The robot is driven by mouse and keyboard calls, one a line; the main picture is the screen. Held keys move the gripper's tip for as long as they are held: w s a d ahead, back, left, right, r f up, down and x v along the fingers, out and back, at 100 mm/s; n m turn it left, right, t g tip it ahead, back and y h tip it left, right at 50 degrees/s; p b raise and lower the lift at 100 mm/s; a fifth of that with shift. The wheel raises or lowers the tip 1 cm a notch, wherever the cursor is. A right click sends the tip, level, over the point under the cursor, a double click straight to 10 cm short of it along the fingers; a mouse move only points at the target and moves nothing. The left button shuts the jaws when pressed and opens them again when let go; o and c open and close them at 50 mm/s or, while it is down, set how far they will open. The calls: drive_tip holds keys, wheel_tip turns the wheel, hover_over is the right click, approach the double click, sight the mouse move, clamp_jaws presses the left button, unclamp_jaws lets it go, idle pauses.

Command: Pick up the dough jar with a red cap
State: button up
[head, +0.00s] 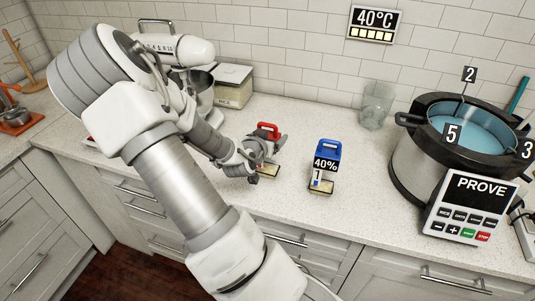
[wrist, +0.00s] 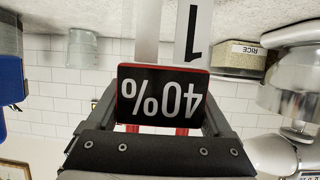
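The jar with the red cap (head: 268,130) stands on the counter left of the blue-capped jar. My gripper (head: 264,153) is at it, low over the counter, and hides much of its body. In the wrist view, which is upside down, the jar's black 40% sign (wrist: 163,96) with a red edge lies between the two fingers of my gripper (wrist: 163,115). The fingers are apart on either side of the sign, and red parts show below it. The sign hides the fingertips, and I see no clear contact.
The blue-capped jar (head: 324,166) with a 40% sign stands to the right; its blue side shows in the wrist view (wrist: 10,80). A large pot (head: 410,165) with a PROVE panel (head: 470,208) is farther right. A glass jar (head: 376,104) and a rice box (head: 233,86) stand behind.

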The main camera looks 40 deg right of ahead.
drive_tip(key=c, duration=0.7)
drive_tip(key=shift+r, duration=0.2)
